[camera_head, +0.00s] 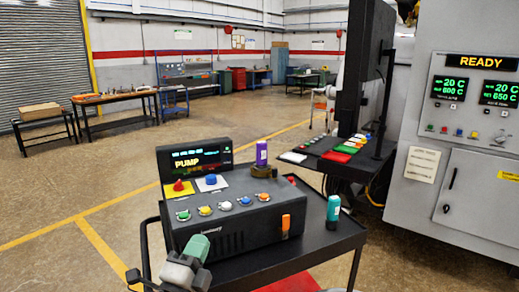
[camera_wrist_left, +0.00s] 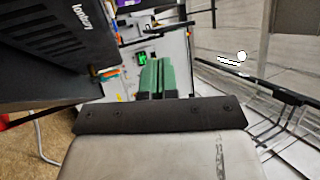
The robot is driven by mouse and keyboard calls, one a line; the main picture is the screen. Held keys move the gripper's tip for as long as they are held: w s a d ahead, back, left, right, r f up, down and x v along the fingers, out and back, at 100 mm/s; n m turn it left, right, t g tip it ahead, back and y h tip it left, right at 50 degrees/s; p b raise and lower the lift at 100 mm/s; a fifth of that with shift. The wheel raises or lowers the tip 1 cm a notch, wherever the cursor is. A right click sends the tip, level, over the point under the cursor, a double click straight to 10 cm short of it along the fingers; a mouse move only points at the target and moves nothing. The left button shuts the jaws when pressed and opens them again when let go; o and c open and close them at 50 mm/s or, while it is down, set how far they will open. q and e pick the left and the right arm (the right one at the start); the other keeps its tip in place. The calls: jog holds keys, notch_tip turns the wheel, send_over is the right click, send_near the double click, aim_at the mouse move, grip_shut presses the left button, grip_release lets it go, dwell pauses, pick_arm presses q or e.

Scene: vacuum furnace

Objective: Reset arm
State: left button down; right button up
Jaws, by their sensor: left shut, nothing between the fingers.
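My left gripper (camera_head: 200,245) is at the front left of the black cart, in front of the pump control box (camera_head: 235,222). Its green fingers are shut with nothing between them. In the left wrist view the green fingers (camera_wrist_left: 158,77) point ahead, with the dark side of the control box (camera_wrist_left: 50,45) at the upper left. In the head view the gripper appears close to the box's front, but I cannot tell whether they touch. The box carries a red button, a blue button and a row of coloured knobs. My right gripper is not in view.
The cart top (camera_head: 318,238) holds a teal-capped bottle (camera_head: 333,208); a purple bottle (camera_head: 262,153) stands behind the box. A monitor (camera_head: 366,70) and coloured keys are to the right. The grey furnace cabinet (camera_head: 450,130) reads READY. Open floor (camera_head: 60,200) lies left.

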pick_arm(q)
jog(key=s+a+f+n+g+y, duration=0.2)
jog(key=s+a+f+n+y, duration=0.1)
jog(key=f+n+y, duration=0.15)
jog(key=s+a+f+n+g+y, duration=0.3)
jog(key=f+n, duration=0.3)
jog(key=s+a+f+n+g+h, duration=0.1)
jog(key=s+f+n+g, duration=0.3)
jog(key=s+f+g, duration=0.55)
jog(key=s+a+f+n+g+h, duration=0.1)
jog(key=s+f+n+g, duration=0.3)
jog(key=s, duration=1.1)
notch_tip(320, 180, down, 26)
jog(key=s+a+f+g, duration=0.2)
jog(key=s+f, duration=1.4)
jog(key=shift+s+a+f+y, duration=0.25)
jog(key=shift+s+a+y, duration=0.1)
jog(key=shift+a, duration=0.05)
